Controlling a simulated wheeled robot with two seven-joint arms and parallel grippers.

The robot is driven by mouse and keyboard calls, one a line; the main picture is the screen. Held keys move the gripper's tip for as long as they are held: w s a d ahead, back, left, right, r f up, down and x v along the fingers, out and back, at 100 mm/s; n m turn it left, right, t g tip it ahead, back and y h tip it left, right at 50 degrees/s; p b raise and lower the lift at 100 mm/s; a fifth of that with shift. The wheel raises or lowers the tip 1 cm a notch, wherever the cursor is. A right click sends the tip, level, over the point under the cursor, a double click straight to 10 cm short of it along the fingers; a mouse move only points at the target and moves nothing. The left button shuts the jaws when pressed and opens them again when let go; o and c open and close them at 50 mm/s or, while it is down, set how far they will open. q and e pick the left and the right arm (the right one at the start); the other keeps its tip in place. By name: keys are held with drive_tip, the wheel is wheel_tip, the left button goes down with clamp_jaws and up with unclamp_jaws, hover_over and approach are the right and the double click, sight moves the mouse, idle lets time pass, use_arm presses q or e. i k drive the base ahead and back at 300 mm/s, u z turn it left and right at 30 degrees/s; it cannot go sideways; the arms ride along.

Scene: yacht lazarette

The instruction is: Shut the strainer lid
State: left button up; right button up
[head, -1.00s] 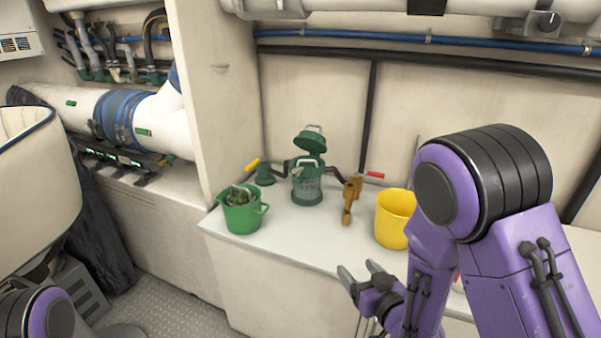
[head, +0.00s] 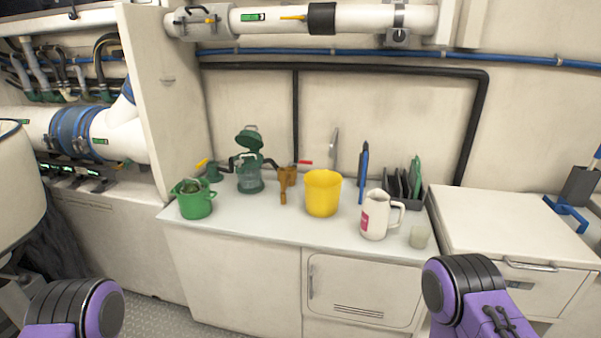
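The strainer (head: 250,177) stands upright on the white counter at the back left, with a clear bowl and a green base. Its green lid (head: 248,140) is raised and tilted open above the body, with a handle on top. Purple arm parts of mine show at the bottom left and bottom right. Neither of my grippers is in the frame.
On the counter (head: 290,229) a green pot (head: 195,202) with leafy matter stands left of the strainer.

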sight(248, 139)
drive_tip(key=z, duration=0.3)
drive_tip(key=k, duration=0.3)
drive_tip(key=u, duration=1)
drive_tip(key=i, duration=1.6)
drive_tip(key=z, duration=0.65)
